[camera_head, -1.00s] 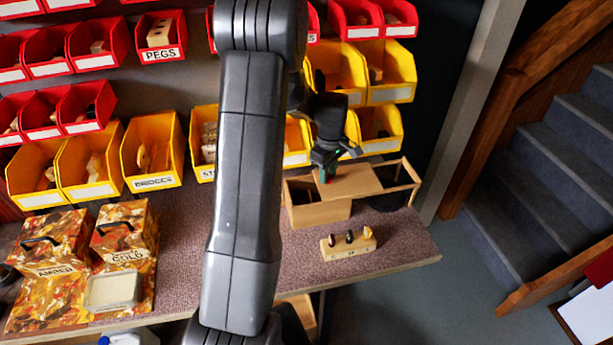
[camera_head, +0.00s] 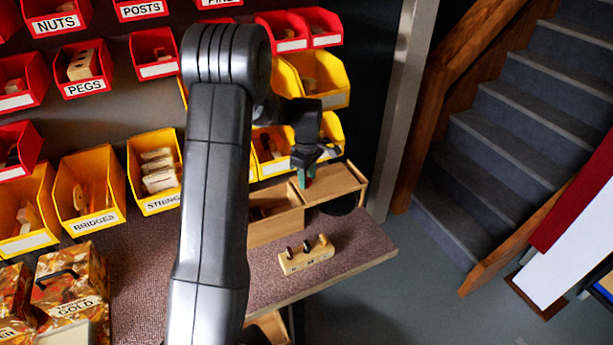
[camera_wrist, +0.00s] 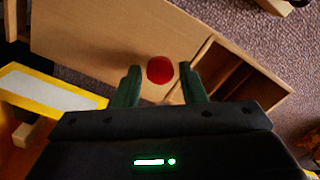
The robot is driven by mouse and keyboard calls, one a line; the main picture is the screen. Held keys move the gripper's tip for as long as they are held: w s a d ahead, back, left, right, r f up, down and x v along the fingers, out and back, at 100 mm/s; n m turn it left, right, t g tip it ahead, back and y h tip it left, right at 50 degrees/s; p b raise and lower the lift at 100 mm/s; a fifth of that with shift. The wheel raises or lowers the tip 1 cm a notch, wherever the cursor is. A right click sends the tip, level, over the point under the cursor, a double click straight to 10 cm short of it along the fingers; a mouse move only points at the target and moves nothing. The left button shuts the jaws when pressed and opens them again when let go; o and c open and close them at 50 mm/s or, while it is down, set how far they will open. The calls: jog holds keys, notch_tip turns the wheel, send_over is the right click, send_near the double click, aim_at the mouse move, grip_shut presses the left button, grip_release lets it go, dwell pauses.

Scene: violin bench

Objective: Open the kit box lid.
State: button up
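The kit box (camera_head: 275,231) is a light wooden box at the right end of the bench. Its flat wooden lid (camera_head: 335,188) has slid to the right, onto a side frame, and the box's left part stands open. In the wrist view, the lid (camera_wrist: 95,45) fills the left and middle, with the open compartments (camera_wrist: 230,75) at its right. A red knob (camera_wrist: 160,70) stands on the lid near that edge. My gripper (camera_wrist: 162,78) is open, one finger on each side of the knob, with small gaps visible.
A small wooden holder with dark pegs (camera_head: 305,258) stands in front of the box. Yellow bins (camera_head: 270,150) hang close behind my gripper. The bench's right edge and stairs (camera_head: 500,150) lie beyond.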

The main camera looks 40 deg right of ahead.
jog(key=shift+o, duration=0.8)
notch_tip(320, 180, up, 14)
jog(key=b, duration=0.1)
jog(key=shift+b, duration=0.3)
jog(key=shift+f, duration=0.15)
notch_tip(320, 180, down, 14)
jog(key=shift+r+p, duration=0.15)
jog(key=shift+p, duration=0.65)
jog(key=shift+w+a, duration=0.1)
jog(key=shift+a, duration=0.3)
